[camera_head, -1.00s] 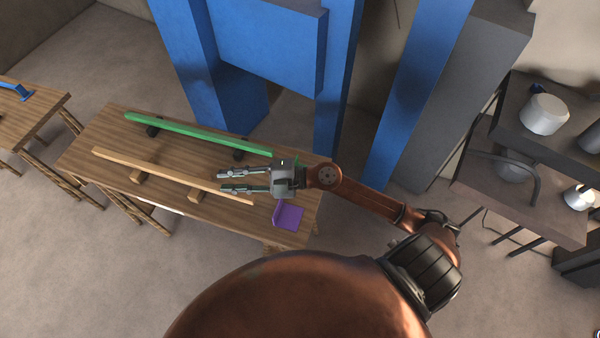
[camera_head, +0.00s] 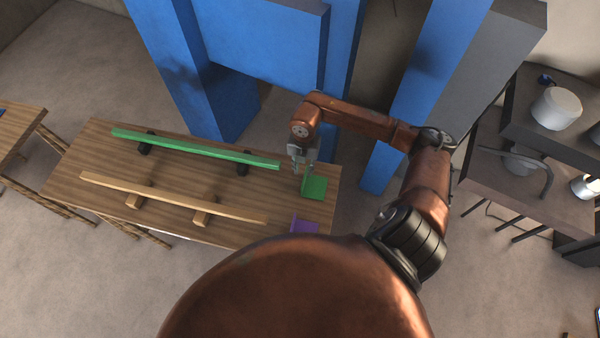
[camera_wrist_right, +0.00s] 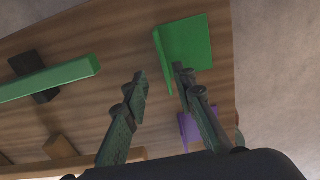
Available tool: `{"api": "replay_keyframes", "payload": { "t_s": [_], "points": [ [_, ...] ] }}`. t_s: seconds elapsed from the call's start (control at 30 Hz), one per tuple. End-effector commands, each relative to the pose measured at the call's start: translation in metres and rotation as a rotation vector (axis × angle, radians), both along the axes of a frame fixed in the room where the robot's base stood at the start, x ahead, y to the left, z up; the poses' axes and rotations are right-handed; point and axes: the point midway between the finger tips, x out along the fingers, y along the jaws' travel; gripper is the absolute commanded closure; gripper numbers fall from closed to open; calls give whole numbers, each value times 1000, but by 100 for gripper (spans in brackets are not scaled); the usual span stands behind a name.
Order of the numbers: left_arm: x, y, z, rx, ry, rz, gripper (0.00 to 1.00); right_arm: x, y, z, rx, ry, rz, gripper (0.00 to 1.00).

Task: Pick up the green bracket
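The green bracket (camera_head: 314,187) is at the right end of the wooden table, with a flat plate and an upright flange. It also shows at the top of the right wrist view (camera_wrist_right: 188,42). My right gripper (camera_head: 298,169) points down at the bracket's left side. In the right wrist view its fingers (camera_wrist_right: 159,72) are apart, one on each side of the flange's line, with nothing held. Whether they touch the bracket I cannot tell. My left gripper is in no view.
A purple bracket (camera_head: 304,226) lies nearer on the table (camera_head: 225,173). A green bar (camera_head: 195,148) on black supports ends just left of the gripper. A tan bar (camera_head: 170,196) lies in front of it. Blue machine columns (camera_head: 408,95) stand behind.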

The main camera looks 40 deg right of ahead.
Motion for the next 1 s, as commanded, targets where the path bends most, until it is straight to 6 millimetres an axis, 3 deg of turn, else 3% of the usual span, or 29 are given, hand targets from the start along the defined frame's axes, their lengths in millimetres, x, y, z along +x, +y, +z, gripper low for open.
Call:
{"api": "replay_keyframes", "payload": {
  "t_s": [0.17,0.4,0.47,0.57,0.8,0.93,1.0],
  "points": [
    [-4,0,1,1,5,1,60,-4,-3,-15,-9,6,-5,75],
    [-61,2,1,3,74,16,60,-1,-3,-36,-6,8,-5,75],
    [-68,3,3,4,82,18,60,-2,-3,-44,-7,10,-6,75],
    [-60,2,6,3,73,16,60,-2,-3,-59,-5,9,-6,75],
    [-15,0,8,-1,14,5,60,-1,-3,-79,-6,6,-3,75],
    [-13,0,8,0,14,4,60,-1,-3,-79,-7,6,-2,75],
    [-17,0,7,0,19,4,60,-1,-3,-79,-7,6,-2,80]
  ]
}}
